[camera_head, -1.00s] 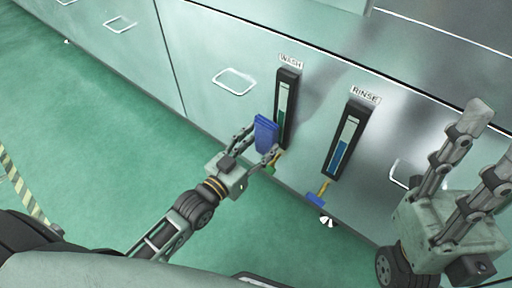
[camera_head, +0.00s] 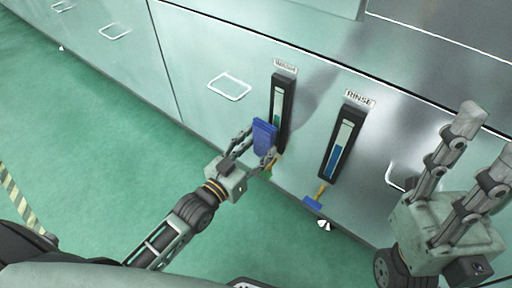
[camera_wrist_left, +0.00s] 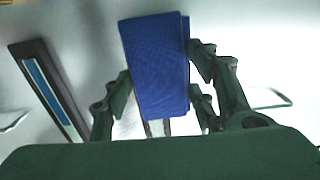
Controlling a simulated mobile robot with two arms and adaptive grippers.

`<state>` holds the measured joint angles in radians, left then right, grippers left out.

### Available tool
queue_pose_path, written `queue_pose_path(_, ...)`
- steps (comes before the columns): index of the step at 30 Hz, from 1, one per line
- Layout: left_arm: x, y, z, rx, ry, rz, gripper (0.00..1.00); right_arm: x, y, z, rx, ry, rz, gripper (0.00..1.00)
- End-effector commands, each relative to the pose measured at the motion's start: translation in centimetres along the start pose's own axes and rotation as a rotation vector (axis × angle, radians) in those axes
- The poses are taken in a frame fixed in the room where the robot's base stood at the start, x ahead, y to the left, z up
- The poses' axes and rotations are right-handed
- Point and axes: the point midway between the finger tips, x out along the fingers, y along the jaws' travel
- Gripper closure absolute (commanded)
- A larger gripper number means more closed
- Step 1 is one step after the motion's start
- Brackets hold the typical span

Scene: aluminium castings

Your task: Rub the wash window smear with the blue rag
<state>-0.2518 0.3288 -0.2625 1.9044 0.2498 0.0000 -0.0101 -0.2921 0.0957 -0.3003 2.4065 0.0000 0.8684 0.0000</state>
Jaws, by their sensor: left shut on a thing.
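The wash window (camera_head: 277,101) is a tall black-framed gauge with green fill, under a WASH label (camera_head: 285,66) on the steel cabinet. I cannot make out a smear on it. My left gripper (camera_head: 254,148) is shut on the folded blue rag (camera_head: 264,137), holding it upright at the window's lower left, overlapping its edge. I cannot tell whether the rag touches the glass. In the left wrist view, the rag (camera_wrist_left: 155,65) stands between the fingers and hides most of what is behind it. My right gripper (camera_head: 487,138) is open and empty at the right.
The rinse window (camera_head: 341,145), with blue fill, is right of the wash window and also shows in the left wrist view (camera_wrist_left: 48,90). Below it is a blue-handled valve (camera_head: 313,202). Cabinet handles (camera_head: 229,87) protrude. The green floor (camera_head: 90,130) is clear at left.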

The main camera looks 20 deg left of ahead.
Motion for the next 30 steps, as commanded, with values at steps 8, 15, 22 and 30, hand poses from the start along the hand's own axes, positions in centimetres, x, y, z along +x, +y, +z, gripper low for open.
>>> queue_pose_path(8,0.6,0.0,0.0,0.000,0.000,0.000,0.68,-0.1,0.0,0.0,0.000,-0.004,0.002,0.60)
queue_pose_path(15,1.1,0.0,-0.1,0.000,0.001,0.000,0.68,-0.2,0.0,0.1,0.000,-0.008,0.003,0.60)
queue_pose_path(22,1.0,0.9,-0.2,-0.004,0.000,0.000,0.68,0.4,0.0,-0.1,0.000,-0.006,0.004,0.60)
queue_pose_path(30,0.9,3.3,-0.2,-0.003,0.000,0.000,0.68,0.2,0.1,-0.2,0.003,-0.043,0.021,0.60)
